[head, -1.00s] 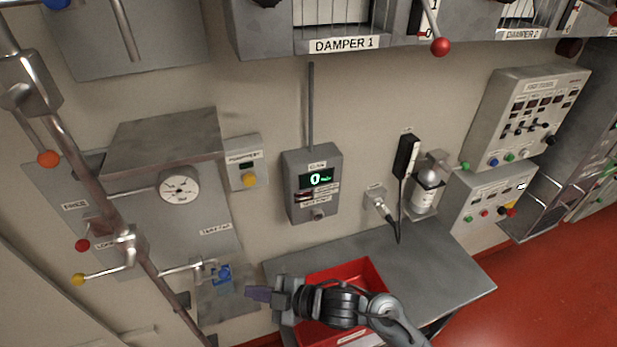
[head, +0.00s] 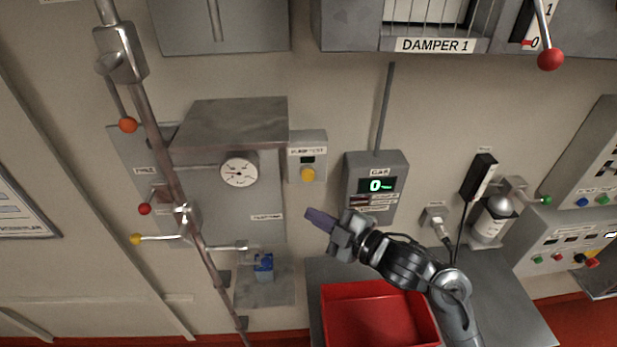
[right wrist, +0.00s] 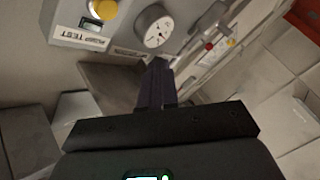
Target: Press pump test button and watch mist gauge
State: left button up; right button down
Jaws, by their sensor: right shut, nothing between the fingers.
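The pump test box (head: 308,140) is on the wall, with a yellow button (head: 308,174) under a small dark display. In the right wrist view the yellow button (right wrist: 103,9) is at the upper left, beside the "PUMP TEST" label. The round white gauge (head: 239,172) is left of the box; it also shows in the right wrist view (right wrist: 154,27). My right gripper (head: 312,215) is shut and empty, below the button and apart from it in the head view. Its dark purple fingers (right wrist: 157,85) point toward the panel. My left gripper is not in view.
A pipe (head: 170,140) with orange, red and yellow levers runs left of the gauge. A gas display box (head: 377,160) reading 0 is right of the button. A red bin (head: 333,300) stands on the grey table (head: 480,300) below.

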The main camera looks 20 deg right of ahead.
aim_at(308, 175)
jog(key=w+d+b, duration=0.1)
jog(key=w+d, duration=0.1)
jog(key=w, duration=0.6)
jog(key=shift+w+d, duration=0.2)
jog(key=shift+w, duration=0.05)
dwell(0.6)
dwell(0.8)
dwell(0.6)
jog(key=shift+w, duration=0.15)
jog(key=shift+w+d, duration=0.1)
jog(key=shift+w, duration=0.15)
